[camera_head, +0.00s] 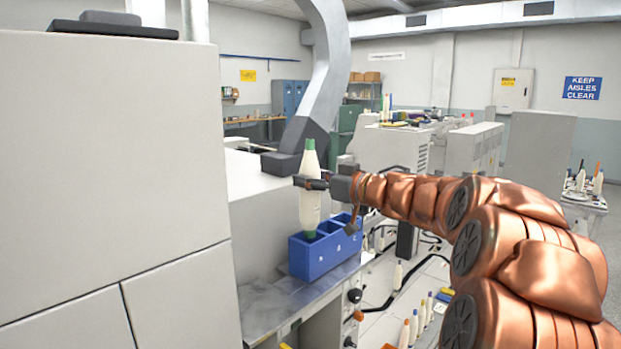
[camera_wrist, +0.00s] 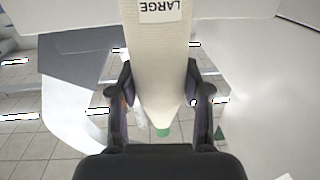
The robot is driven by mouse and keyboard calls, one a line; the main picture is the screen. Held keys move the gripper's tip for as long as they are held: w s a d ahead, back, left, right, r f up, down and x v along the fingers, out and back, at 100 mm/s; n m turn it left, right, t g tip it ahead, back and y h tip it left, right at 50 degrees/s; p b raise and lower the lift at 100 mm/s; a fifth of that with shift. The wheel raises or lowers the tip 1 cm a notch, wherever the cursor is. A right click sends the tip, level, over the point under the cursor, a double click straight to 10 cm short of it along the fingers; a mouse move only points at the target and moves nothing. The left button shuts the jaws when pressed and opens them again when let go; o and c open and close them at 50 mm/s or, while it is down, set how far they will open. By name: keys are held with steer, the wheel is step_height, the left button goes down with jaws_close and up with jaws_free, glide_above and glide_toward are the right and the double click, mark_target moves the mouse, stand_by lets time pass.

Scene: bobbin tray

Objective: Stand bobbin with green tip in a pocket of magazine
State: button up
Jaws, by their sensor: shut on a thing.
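My gripper (camera_head: 310,184) is shut on the bobbin with the green tip (camera_head: 309,207), a cream yarn bobbin standing upright with its green tip at the top. The wrist view shows my gripper's fingers (camera_wrist: 160,88) on both sides of the bobbin (camera_wrist: 158,55). It bears a "LARGE" label, upside down in that view. The blue magazine (camera_head: 322,262) stands on a grey worktop, with several lettered pockets in a row. The bobbin's green lower end is at the left pocket's opening in the picture; whether it is inside or just above, I cannot tell.
A large pale machine cabinet (camera_head: 110,180) fills the left side. The grey worktop (camera_head: 290,297) has free room in front of the magazine. Several other bobbins (camera_head: 415,325) stand low at the bottom right, and more stand on a table at the far right (camera_head: 590,203).

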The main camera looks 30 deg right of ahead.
mark_target(314, 220)
steer(key=shift+f+b, duration=2.25)
steer(key=shift+f, duration=2.65)
steer(key=o, duration=1.3)
steer(key=shift+s, duration=0.1)
steer(key=v, duration=1.2)
steer(key=shift+r, duration=0.1)
